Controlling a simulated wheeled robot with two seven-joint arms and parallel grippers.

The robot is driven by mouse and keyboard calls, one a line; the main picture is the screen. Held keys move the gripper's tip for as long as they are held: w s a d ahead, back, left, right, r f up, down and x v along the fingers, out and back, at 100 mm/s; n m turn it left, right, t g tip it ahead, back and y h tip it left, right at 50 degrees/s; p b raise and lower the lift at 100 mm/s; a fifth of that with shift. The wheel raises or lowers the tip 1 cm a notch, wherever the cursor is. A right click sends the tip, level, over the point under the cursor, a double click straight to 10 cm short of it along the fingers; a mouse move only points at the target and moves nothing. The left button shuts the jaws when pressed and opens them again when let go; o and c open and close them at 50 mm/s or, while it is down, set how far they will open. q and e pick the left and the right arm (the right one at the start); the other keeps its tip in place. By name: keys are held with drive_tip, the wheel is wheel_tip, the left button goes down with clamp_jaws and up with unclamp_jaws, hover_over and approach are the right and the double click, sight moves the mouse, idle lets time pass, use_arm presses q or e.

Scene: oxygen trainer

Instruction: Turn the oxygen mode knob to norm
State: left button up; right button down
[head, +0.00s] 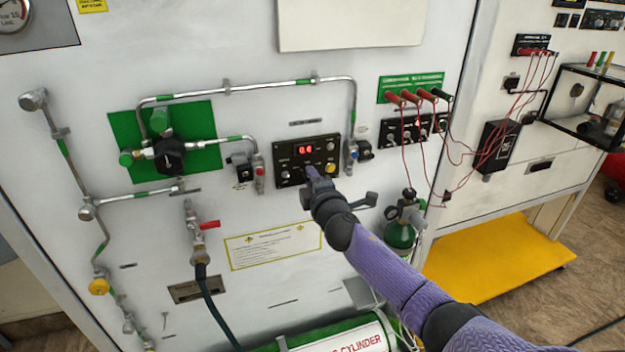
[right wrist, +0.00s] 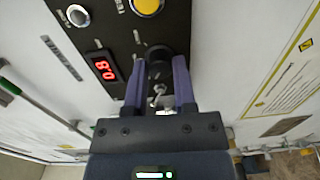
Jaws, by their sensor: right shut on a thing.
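The black oxygen control panel (head: 311,138) is on the white wall of the trainer in the head view, with a red lit display. My right gripper (head: 313,174) is at its lower edge and covers part of it. In the right wrist view, the two purple fingers (right wrist: 159,68) are shut on a dark round knob (right wrist: 157,52) on the panel (right wrist: 182,22). The fingers lie on its two sides. A small metal toggle shows between the fingers. The knob's pointer and mode labels cannot be read. My left gripper is not in view.
A yellow button (right wrist: 147,5) and a silver knob (right wrist: 78,15) sit near the held knob. Pipes and valves (head: 168,156) run left of the panel. Red cables (head: 488,130) hang at the right. A yellow platform (head: 500,262) lies below.

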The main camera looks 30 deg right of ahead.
drive_tip(key=shift+f, duration=0.1)
drive_tip(key=shift+c, duration=2.1)
unclamp_jaws()
drive_tip(key=p+v, duration=0.1)
drive_tip(key=v, duration=0.9)
